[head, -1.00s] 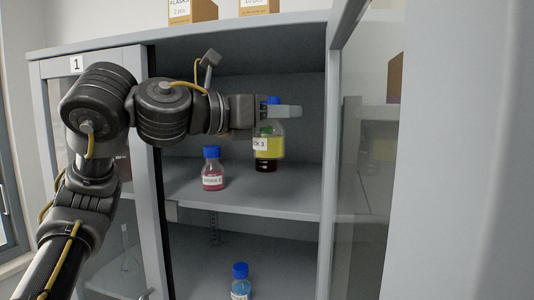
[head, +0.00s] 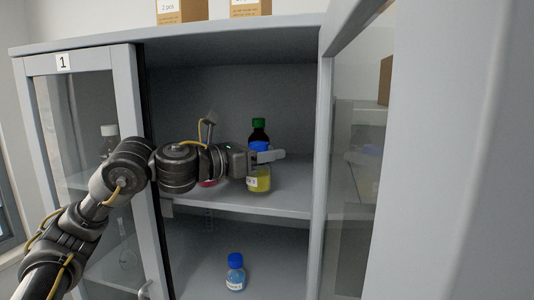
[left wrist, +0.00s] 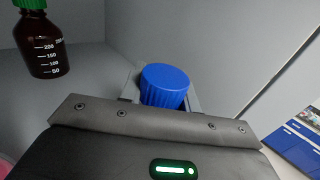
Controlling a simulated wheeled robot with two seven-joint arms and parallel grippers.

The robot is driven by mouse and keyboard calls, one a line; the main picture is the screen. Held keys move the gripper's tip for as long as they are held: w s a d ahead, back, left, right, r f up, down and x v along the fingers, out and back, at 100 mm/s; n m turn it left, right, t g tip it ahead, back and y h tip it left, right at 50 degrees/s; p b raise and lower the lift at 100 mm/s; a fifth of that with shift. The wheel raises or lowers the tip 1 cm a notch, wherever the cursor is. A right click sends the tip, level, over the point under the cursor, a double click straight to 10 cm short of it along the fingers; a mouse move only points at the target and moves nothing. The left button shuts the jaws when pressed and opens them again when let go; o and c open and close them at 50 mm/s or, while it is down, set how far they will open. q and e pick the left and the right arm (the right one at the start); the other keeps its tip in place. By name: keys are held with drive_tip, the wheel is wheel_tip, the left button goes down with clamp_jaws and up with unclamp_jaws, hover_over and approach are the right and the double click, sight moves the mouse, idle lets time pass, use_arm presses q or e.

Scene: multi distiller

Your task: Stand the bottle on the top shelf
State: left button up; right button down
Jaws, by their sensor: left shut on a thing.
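A clear bottle of yellow liquid with a blue cap (head: 260,180) is at the upper visible shelf (head: 285,200) inside the open cabinet. My left gripper (head: 266,156) is shut on it near the cap. The bottle is upright; I cannot tell whether its base touches the shelf. In the left wrist view its blue cap (left wrist: 165,85) shows just beyond the gripper body, and the rest of the bottle is hidden. My right gripper is not in view.
A brown bottle with a green cap (head: 259,131) stands behind. A pink-liquid bottle (head: 208,183) is mostly hidden by my left arm. A blue-liquid bottle (head: 235,272) stands on the lower shelf. The open glass door (head: 352,150) is at right; boxes (head: 182,10) sit on top.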

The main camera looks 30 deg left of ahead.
use_arm(q)
drive_tip(key=shift+a+f, duration=0.1)
drive_tip(key=shift+f, duration=0.4)
drive_tip(key=shift+f, duration=0.15)
drive_tip(key=o, duration=1)
drive_tip(key=shift+o, duration=0.5)
